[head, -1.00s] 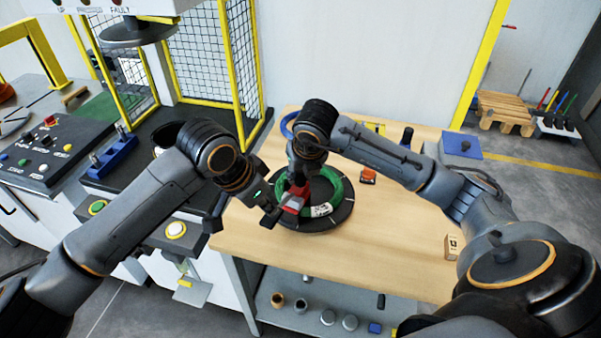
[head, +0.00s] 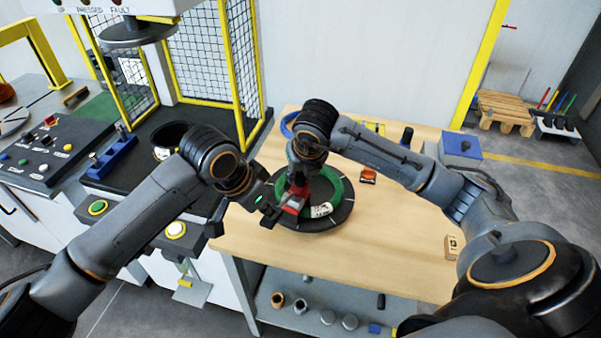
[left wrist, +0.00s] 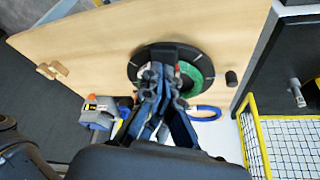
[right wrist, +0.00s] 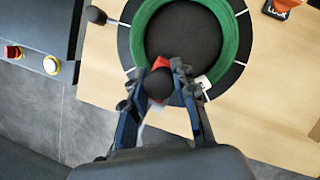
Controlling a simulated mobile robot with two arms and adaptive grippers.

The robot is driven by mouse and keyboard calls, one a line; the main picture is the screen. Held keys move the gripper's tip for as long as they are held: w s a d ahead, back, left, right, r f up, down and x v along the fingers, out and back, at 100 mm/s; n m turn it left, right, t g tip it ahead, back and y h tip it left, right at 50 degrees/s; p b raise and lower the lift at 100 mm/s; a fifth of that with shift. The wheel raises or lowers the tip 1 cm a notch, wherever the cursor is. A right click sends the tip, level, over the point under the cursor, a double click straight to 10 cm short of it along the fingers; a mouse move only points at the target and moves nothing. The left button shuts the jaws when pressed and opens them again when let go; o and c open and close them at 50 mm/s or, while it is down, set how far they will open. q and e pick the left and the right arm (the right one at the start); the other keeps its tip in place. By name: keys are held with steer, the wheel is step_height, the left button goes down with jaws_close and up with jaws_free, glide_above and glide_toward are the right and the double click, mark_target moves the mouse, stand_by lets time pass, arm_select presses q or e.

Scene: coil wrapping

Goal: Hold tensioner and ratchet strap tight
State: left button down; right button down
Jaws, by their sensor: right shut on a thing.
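The green coil (head: 335,188) lies on a dark round turntable (head: 340,219) on the wooden table. The red tensioner (head: 292,201) sits at the coil's near left part. My right gripper (head: 297,180) comes down over it and is shut on it. In the right wrist view, the red tensioner (right wrist: 160,64) shows between the fingers (right wrist: 160,88), with a dark round knob in front. My left gripper (head: 267,206) is low, just left of the tensioner; whether its fingers are closed is unclear. In the left wrist view, its fingers (left wrist: 163,75) overlap the coil (left wrist: 190,80). The strap cannot be made out clearly.
An orange item (head: 367,177) lies right of the turntable. A control panel with buttons (head: 97,207) stands left. The table's front right is clear.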

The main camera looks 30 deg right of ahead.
mark_target(265, 222)
arm_select(q)
steer(key=shift+f, duration=0.1)
stand_by(0.5)
steer(key=shift+f, duration=2.7)
steer(key=shift+r, duration=0.1)
steer(key=shift+r, duration=2.65)
